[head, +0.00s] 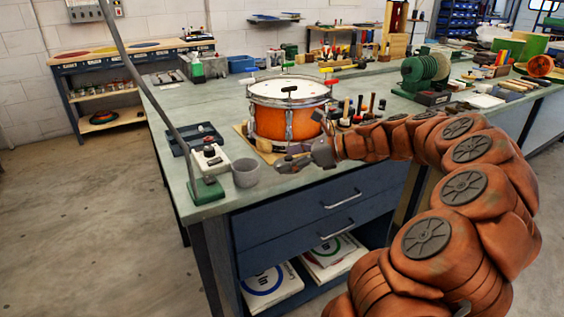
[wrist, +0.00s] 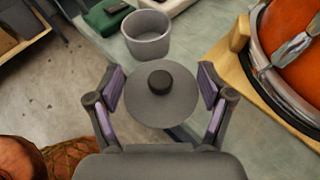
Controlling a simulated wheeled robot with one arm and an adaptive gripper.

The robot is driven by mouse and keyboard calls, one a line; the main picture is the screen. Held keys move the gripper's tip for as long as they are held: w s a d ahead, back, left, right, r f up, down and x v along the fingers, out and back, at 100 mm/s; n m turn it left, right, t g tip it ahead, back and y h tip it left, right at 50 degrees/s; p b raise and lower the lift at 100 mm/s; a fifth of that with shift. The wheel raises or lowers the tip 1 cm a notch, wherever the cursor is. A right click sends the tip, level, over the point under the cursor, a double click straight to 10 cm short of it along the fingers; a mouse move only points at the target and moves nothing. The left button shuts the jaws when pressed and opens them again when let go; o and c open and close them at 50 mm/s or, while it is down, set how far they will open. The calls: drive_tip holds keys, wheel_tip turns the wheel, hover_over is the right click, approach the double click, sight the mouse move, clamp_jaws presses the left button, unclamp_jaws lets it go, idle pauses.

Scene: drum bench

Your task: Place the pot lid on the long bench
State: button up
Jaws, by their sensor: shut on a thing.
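The pot lid (wrist: 137,99) is a round grey disc with a black knob. In the wrist view it sits between the fingers of my gripper (wrist: 160,88), which is shut on it, with a pad near each side of the rim. In the head view my gripper (head: 287,161) is at the front of the long bench (head: 232,203), in front of the drum; the lid is small and hard to make out there. The long bench has a pale green top and blue drawers. Whether the lid touches the bench top is unclear.
An open grey pot (head: 246,173) stands left of my gripper; it also shows in the wrist view (wrist: 148,46). An orange drum (head: 268,123) on a wooden board stands behind. A white device (head: 210,158) and a green lamp base (head: 207,191) are further left.

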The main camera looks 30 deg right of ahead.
sight(283, 160)
drive_tip(key=w, duration=0.2)
drive_tip(key=w+d, duration=0.1)
drive_tip(key=w, duration=0.2)
drive_tip(key=shift+w+d+f, duration=0.1)
drive_tip(key=shift+d+f, duration=0.1)
drive_tip(key=shift+f+b, duration=0.4)
drive_tip(key=shift+f, duration=1.4)
drive_tip(key=shift+f, duration=0.2)
drive_tip(key=o, duration=0.9)
drive_tip(key=shift+f, duration=0.1)
drive_tip(key=shift+d+r, duration=0.2)
drive_tip(key=shift+r, duration=0.25)
drive_tip(key=p+v, duration=0.1)
drive_tip(key=v, duration=1)
drive_tip(key=shift+s+d, duration=0.15)
drive_tip(key=shift+s, duration=0.25)
